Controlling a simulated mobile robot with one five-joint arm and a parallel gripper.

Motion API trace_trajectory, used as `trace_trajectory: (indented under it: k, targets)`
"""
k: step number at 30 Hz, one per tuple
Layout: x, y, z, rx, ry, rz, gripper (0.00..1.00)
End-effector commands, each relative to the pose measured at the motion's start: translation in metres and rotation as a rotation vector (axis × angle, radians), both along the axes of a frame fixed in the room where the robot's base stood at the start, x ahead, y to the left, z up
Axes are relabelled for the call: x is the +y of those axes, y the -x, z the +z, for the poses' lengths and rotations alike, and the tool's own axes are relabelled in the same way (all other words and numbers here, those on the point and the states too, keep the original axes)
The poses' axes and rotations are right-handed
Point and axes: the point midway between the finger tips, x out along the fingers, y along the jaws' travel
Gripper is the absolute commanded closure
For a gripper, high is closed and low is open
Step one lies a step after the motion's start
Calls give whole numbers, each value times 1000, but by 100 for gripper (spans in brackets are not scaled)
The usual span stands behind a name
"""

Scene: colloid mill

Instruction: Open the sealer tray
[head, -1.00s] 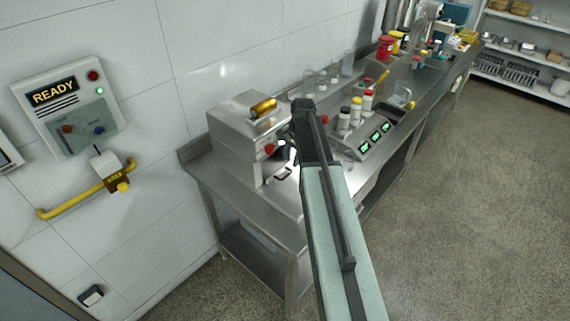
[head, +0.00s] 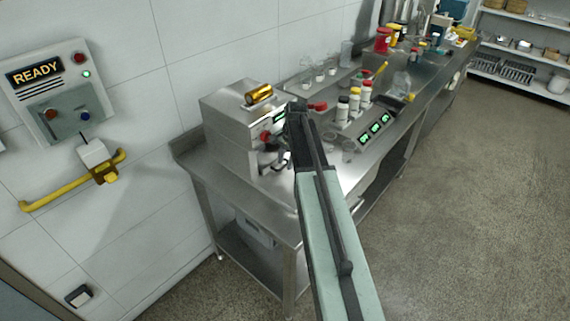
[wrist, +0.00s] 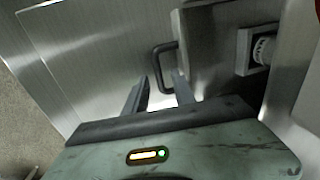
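The sealer, a boxy steel machine (head: 228,125) with a gold roll (head: 259,95) on top, stands at the near left end of the steel bench. In the wrist view, a dark U-shaped handle (wrist: 157,65) sticks out from the steel face of the sealer tray. My gripper (wrist: 160,82) is open, with its two fingers apart and the handle just ahead of and partly between the tips. I cannot tell whether they touch it. In the head view my gripper (head: 270,160) is low at the sealer's front, and my arm hides much of the tray.
A steel bench (head: 265,210) runs to the back right. On it are capped bottles (head: 354,102), a panel with green displays (head: 374,127) and glassware. A READY panel (head: 60,93) and a yellow pipe (head: 65,191) are on the left wall. The floor at right is clear.

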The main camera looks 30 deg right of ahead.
Motion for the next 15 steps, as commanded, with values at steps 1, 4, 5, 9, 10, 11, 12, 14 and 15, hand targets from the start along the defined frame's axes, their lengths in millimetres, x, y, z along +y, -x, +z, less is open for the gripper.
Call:
trace_trajectory:
  k: [1,4,5,9,10,11,12,14,15]
  targets:
    - [0,0,0,0,0,0,84]
    - [0,0,0,0,0,1,100]
    - [0,0,0,0,0,1,100]
    - [1,0,0,0,0,1,100]
    - [1,0,0,0,0,1,100]
    - [1,0,0,0,0,1,100]
    - [1,0,0,0,0,1,100]
    - [1,0,0,0,0,2,100]
    - [1,0,0,0,0,2,100]
